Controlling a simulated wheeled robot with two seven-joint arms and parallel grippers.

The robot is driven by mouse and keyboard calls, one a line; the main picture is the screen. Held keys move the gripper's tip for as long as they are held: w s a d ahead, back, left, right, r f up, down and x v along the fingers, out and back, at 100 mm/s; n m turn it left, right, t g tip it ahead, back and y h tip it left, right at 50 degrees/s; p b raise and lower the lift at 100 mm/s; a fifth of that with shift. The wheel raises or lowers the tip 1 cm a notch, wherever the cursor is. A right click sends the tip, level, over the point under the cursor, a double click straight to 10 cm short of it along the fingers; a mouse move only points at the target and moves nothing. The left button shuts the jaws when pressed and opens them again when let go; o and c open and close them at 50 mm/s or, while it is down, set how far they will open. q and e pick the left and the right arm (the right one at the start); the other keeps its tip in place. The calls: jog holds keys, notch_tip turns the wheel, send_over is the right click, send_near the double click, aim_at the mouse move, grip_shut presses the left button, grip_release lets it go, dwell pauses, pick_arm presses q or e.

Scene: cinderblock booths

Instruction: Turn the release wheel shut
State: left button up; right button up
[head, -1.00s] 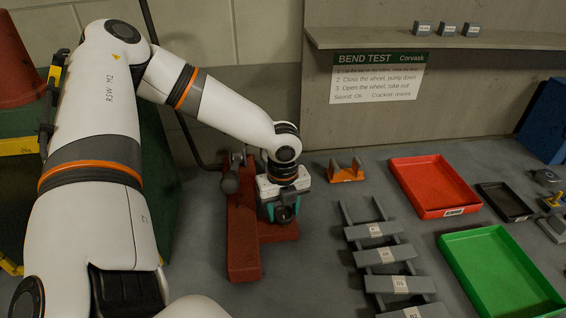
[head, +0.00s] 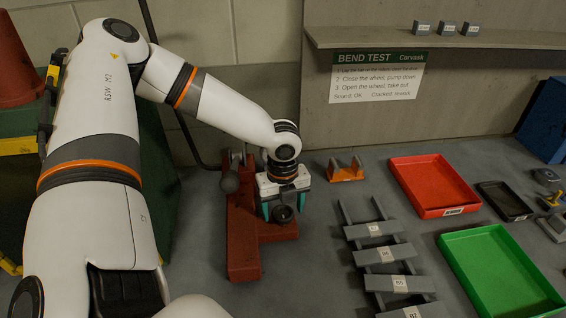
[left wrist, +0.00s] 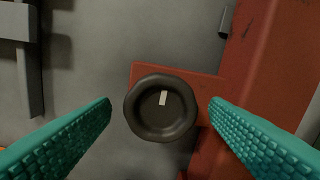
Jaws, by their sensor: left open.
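The release wheel is a dark round knob with a pale mark on its face. In the left wrist view the wheel (left wrist: 160,108) lies between and beyond the fingertips, its pale mark close to upright and tilted slightly. In the head view the wheel (head: 283,214) shows just below my left gripper (head: 284,212). My left gripper (left wrist: 160,112) is open, with one teal finger on each side of the wheel and visible gaps. The wheel sits on the red press (head: 243,240). My right gripper is not in view.
A rack with labelled grey bars (head: 385,257) stands right of the press. An orange stand (head: 346,172), red tray (head: 434,186), black tray (head: 506,202) and green tray (head: 499,272) lie on the bench.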

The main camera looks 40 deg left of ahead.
aim_at(283, 211)
pick_arm(q)
notch_tip(283, 211, up, 12)
jog(key=shift+b, duration=0.4)
dwell(0.4)
